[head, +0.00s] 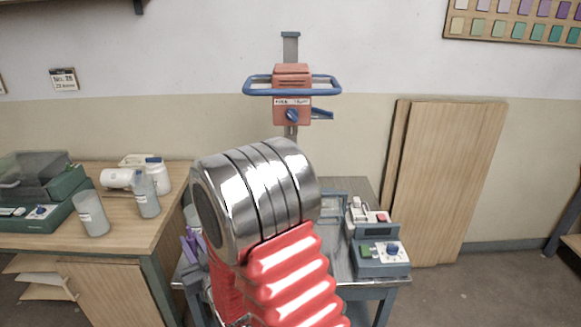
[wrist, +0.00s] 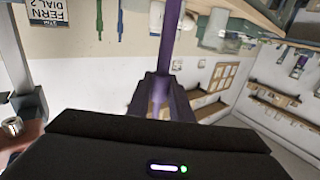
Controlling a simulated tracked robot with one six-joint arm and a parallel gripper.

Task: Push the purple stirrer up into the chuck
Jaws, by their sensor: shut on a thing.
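The purple stirrer (wrist: 173,32) shows in the wrist view as a straight shaft running from my gripper to the top edge of the picture. My gripper (wrist: 160,97) is shut on it. In the head view a small purple part (head: 192,243) shows left of my arm; I cannot tell which part it is. The red mixer head (head: 292,98) with its blue guard bar is on a grey column at the back. The chuck (head: 291,131) shows only in part below it, above my silver wrist. My arm hides the space underneath, so the gap between stirrer and chuck is hidden.
A metal cart (head: 388,292) carries a control box (head: 382,254) right of my arm. A wooden bench (head: 150,228) on the left holds bottles (head: 147,195) and a green scale (head: 42,215). Wooden boards (head: 445,180) lean on the wall.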

